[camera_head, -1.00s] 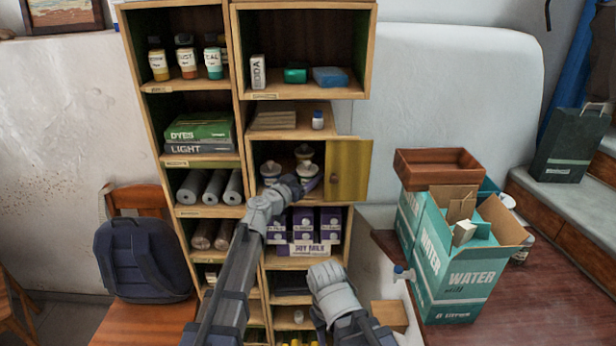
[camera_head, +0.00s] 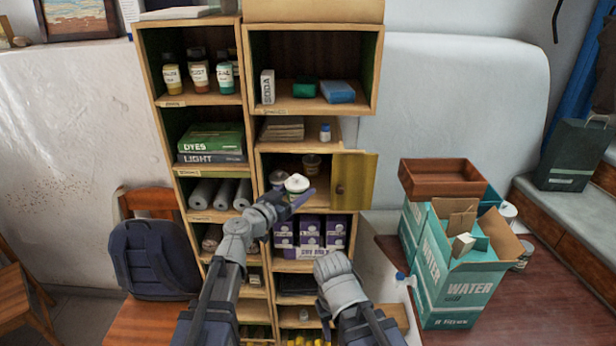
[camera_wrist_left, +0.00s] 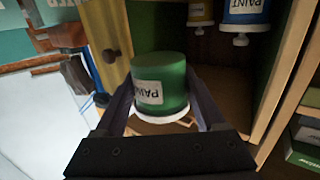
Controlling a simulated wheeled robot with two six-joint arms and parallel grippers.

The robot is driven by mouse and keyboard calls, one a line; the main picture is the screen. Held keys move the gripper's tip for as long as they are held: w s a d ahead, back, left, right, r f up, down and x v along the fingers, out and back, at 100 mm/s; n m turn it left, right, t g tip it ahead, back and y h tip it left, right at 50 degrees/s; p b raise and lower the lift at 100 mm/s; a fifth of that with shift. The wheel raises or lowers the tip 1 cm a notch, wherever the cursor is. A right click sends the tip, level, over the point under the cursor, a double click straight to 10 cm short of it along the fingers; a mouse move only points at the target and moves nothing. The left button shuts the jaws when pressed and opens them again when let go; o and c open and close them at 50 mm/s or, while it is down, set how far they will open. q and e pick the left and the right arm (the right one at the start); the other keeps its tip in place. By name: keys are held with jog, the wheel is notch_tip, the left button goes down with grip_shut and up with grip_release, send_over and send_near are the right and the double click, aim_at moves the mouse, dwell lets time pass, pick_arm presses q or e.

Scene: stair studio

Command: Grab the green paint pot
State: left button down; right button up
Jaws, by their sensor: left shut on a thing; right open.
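The green paint pot (camera_wrist_left: 160,85) is between the two fingers of my left gripper (camera_wrist_left: 165,112) in the left wrist view, with its white lid and PAINT label showing. In the head view its pale lid (camera_head: 297,182) shows at the tip of my left gripper (camera_head: 292,203), in front of the cupboard compartment; its green side is hardly visible there. My left gripper is shut on it. Two other paint pots stand inside the compartment, a yellow one (camera_wrist_left: 201,12) and a blue one (camera_wrist_left: 245,12). My right gripper (camera_head: 336,268) is low in the head view, empty, its fingers mostly hidden.
The yellow cupboard door (camera_head: 355,181) stands open to the right of the compartment. Purple soy milk cartons (camera_head: 310,228) fill the shelf below. Teal water boxes (camera_head: 462,285) and a brown tray (camera_head: 438,178) stand at right. A chair with a backpack (camera_head: 155,258) is at left.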

aim_at(295, 197)
pick_arm(q)
jog(key=v, duration=0.4)
jog(key=d+v, duration=0.1)
jog(key=v, duration=0.2)
jog(key=shift+s+f, duration=0.2)
jog(key=shift+s, duration=0.25)
